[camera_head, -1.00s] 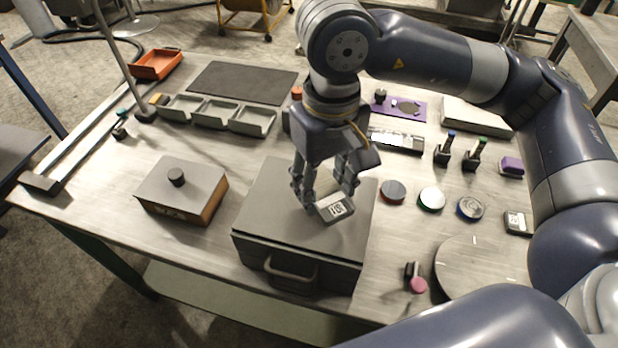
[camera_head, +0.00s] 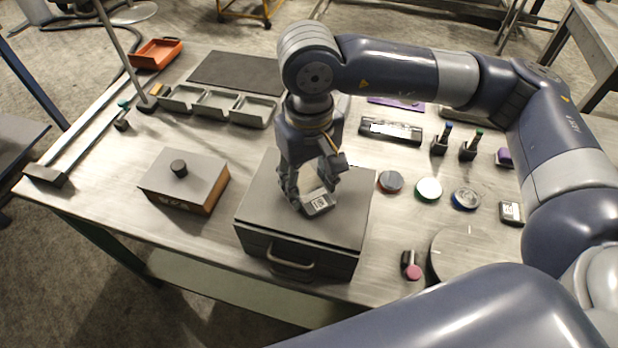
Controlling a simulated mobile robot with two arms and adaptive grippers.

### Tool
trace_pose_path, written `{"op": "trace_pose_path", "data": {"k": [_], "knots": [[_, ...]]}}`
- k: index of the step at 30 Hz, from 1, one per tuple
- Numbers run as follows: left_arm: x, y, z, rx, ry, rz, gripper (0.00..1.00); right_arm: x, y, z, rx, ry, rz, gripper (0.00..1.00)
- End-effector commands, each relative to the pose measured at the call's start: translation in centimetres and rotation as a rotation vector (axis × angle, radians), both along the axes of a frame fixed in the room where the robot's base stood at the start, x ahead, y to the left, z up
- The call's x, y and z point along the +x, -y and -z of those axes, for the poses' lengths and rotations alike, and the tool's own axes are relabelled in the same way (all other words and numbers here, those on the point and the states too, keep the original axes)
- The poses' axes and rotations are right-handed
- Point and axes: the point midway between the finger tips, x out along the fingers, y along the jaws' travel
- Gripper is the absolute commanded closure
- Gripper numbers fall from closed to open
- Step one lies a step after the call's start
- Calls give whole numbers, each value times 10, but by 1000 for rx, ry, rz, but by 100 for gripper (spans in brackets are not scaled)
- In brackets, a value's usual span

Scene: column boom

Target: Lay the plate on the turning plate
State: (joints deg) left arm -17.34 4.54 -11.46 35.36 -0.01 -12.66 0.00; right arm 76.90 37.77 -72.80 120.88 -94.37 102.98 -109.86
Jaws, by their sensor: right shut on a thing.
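My right gripper (camera_head: 310,196) is over the lid of the dark grey box with a front handle. It is shut on a small grey plate (camera_head: 319,204) with a pale printed label. The fingers hide part of the plate, and I cannot tell whether it touches the lid. The turning plate (camera_head: 462,252) is a round grey disc with light marks at the right front of the table, partly hidden behind my right arm. Its visible top is bare. My left gripper is not in view.
The grey box (camera_head: 345,225) stands at the front middle. A black-and-pink item (camera_head: 411,266) lies just left of the turning plate. Several round discs (camera_head: 428,189) and a small labelled block (camera_head: 510,212) lie behind it. A knobbed wooden box (camera_head: 190,188) stands left.

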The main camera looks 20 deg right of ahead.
Motion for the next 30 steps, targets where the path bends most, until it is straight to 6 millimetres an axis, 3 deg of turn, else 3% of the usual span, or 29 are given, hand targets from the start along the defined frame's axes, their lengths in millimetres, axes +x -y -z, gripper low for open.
{"op": "trace_pose_path", "data": {"k": [1,2,4,20,30], "knots": [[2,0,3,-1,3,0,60,1,0,1,2,3,0,100],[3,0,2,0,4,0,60,0,0,1,0,1,0,49],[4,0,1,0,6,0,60,0,0,1,0,0,0,34],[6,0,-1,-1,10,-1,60,1,-1,-9,2,5,0,34],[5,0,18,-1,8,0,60,1,-1,-83,3,6,-1,34]]}}
